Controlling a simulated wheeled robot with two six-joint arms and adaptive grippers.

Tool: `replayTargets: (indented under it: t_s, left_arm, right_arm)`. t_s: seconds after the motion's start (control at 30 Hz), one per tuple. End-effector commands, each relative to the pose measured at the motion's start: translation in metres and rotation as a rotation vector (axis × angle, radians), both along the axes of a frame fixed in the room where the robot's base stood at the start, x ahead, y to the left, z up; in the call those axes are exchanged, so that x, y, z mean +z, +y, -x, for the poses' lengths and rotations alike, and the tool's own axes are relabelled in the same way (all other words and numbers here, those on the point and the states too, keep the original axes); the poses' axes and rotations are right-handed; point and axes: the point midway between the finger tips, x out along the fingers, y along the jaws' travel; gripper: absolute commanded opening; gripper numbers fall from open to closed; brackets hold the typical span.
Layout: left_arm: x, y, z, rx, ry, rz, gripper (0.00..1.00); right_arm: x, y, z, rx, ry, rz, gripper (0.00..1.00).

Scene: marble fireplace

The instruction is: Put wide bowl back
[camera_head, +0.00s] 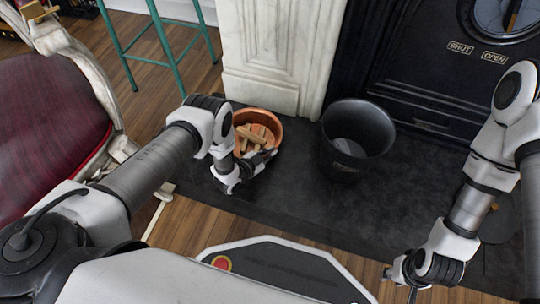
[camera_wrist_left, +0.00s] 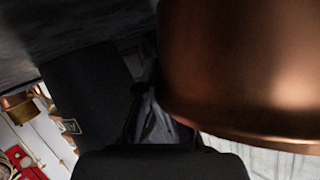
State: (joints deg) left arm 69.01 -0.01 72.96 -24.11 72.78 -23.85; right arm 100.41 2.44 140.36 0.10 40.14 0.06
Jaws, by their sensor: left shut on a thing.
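The wide bowl, a copper-coloured bowl (camera_head: 276,127), is over the dark hearth slab near the foot of the white marble pillar in the head view. Several light brown wooden pieces (camera_head: 252,138) show inside it. My left gripper (camera_head: 258,160) is at its near side, shut on the bowl. In the left wrist view the bowl's smooth copper wall (camera_wrist_left: 245,65) fills the upper right, beside the dark gripper parts (camera_wrist_left: 150,125). I cannot tell whether its base touches the slab. My right gripper (camera_head: 413,288) hangs at the lower right, apart from the bowl; its jaw opening is unclear.
A black bucket (camera_head: 345,167) stands on the hearth slab (camera_head: 290,205) to the right of the bowl. The marble pillar (camera_head: 265,60) and black stove front (camera_head: 430,105) are behind. A red chair (camera_head: 50,110) and teal stool (camera_head: 160,30) are left. Slab is bare in front of the bucket.

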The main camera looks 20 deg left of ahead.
Motion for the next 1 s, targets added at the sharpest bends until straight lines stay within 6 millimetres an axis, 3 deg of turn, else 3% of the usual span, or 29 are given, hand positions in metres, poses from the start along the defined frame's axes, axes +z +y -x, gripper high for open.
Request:
replayTargets:
  t_s: [0.37, 0.47, 0.5, 0.83, 1.0]
  left_arm:
    - [-0.007, 0.000, -0.001, 0.000, -0.002, 0.000, 0.00]
    - [-0.007, 0.000, 0.000, 0.000, 0.000, 0.000, 0.30]
    - [-0.007, 0.000, 0.000, 0.000, 0.000, 0.000, 0.31]
    - [-0.001, 0.000, 0.000, 0.000, 0.000, 0.000, 0.31]
    - [0.012, 0.011, 0.026, 0.000, 0.007, 0.000, 0.31]
  right_arm:
    - [-0.006, 0.000, -0.001, -0.001, -0.002, 0.000, 0.31]
    - [-0.005, 0.000, -0.001, -0.002, -0.001, 0.000, 0.31]
    - [-0.005, 0.000, -0.001, -0.002, -0.001, 0.000, 0.31]
    - [0.000, 0.000, 0.000, -0.001, -0.001, 0.000, 0.31]
    - [0.020, 0.000, 0.000, 0.002, 0.001, 0.000, 0.31]
